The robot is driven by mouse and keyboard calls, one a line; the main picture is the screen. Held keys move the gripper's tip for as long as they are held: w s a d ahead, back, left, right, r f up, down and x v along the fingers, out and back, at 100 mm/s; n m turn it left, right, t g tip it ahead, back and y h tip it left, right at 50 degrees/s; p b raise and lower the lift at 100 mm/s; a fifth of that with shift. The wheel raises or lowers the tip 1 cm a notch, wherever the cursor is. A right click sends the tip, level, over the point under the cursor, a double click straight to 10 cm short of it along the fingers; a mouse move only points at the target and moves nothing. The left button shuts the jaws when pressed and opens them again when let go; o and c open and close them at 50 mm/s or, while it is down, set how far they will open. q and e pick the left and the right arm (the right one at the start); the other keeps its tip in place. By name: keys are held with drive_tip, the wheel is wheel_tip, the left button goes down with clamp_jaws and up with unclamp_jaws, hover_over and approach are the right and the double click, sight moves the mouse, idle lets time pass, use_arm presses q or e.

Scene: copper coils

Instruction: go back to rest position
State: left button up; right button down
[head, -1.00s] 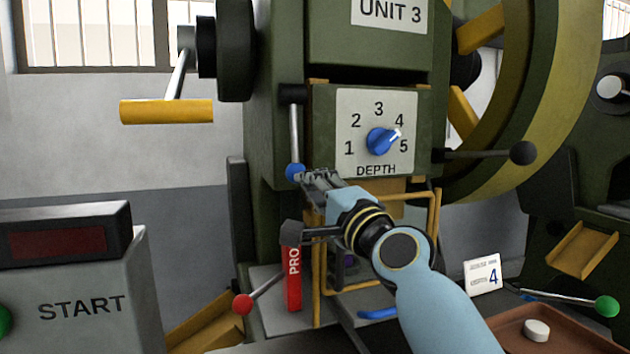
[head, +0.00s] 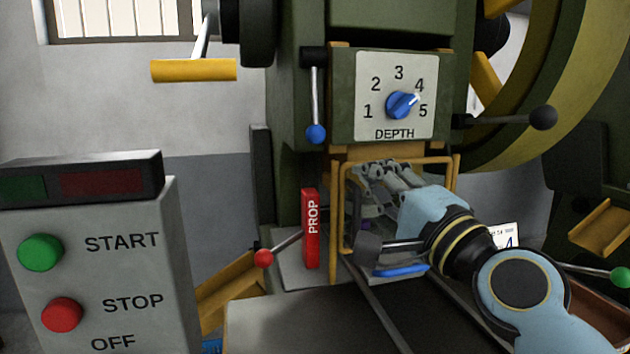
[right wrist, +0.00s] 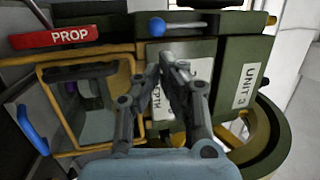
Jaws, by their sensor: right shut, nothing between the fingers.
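My right gripper (head: 378,172) is shut and empty. In the head view it hangs in front of the yellow guard frame (head: 342,225), below the depth dial panel, with its blue arm coming in from the lower right. In the right wrist view its fingers (right wrist: 170,62) are together in front of the machine's dial panel, whose lettering they partly cover. My left gripper is in neither view.
The blue-knobbed lever (head: 316,132) hangs left of the depth dial (head: 402,105), which points near 4. A red PROP block (head: 311,228) stands left of the guard. A START/STOP box (head: 120,275) is at lower left. A black-knobbed lever (head: 543,117) sticks out at right.

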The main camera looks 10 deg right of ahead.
drive_tip(key=s+f+n+g, duration=1.05)
drive_tip(key=s+f, duration=0.25)
drive_tip(key=f, duration=0.4)
drive_tip(key=s+d+f+n+g+h, duration=0.3)
drive_tip(key=s+d+f, duration=0.15)
drive_tip(key=s, duration=0.45)
drive_tip(key=s+d+f+n+g+h, duration=0.25)
drive_tip(key=s+d+g, duration=0.2)
drive_tip(key=s, duration=0.35)
wheel_tip(320, 180, down, 26)
drive_tip(key=s+d, duration=0.2)
drive_tip(key=s, duration=0.1)
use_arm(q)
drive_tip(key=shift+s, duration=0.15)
use_arm(e)
drive_tip(key=s+d+f+g, duration=0.1)
drive_tip(key=s+f, duration=1.5)
drive_tip(key=s, duration=0.2)
drive_tip(key=shift+s+d+m, duration=0.2)
drive_tip(key=shift+m, duration=0.2)
